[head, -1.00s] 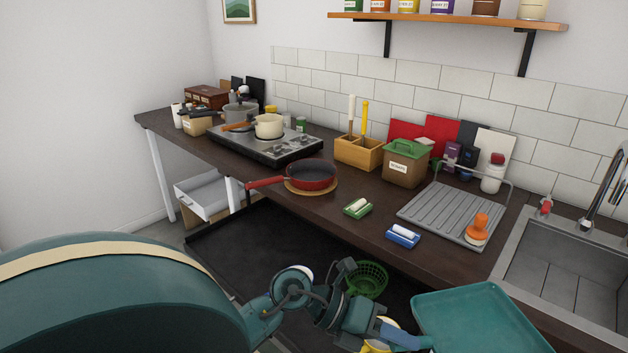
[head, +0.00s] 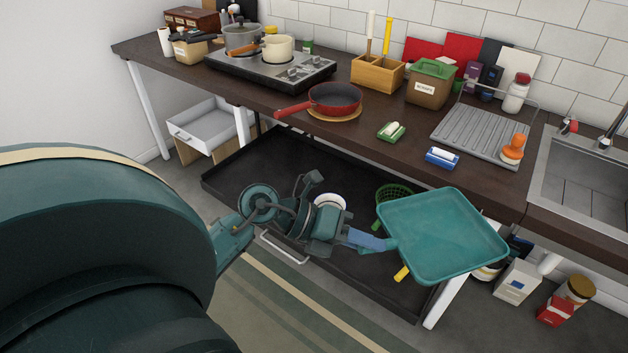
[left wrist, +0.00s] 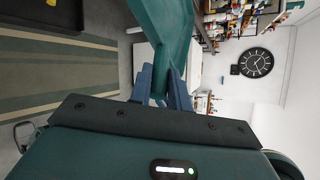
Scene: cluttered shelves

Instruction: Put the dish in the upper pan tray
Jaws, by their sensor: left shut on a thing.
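The dish (head: 445,235) is a teal, shallow, square one with a raised rim. My left gripper (head: 388,243) is shut on its left edge and holds it out over the right end of the pan tray. In the left wrist view the dish (left wrist: 172,35) rises from between the fingers (left wrist: 165,92). The upper pan tray (head: 265,165) is a black, pulled-out tray below the counter. My arm and the dish hide part of it. My right gripper is not in view.
In the tray are a green basket (head: 394,192), a white round dish (head: 330,200) and a yellow-ended thing (head: 402,273), partly hidden. The tray's left part is clear. The counter (head: 290,125) overhangs its back. Packets and a jar (head: 568,300) stand at the lower right.

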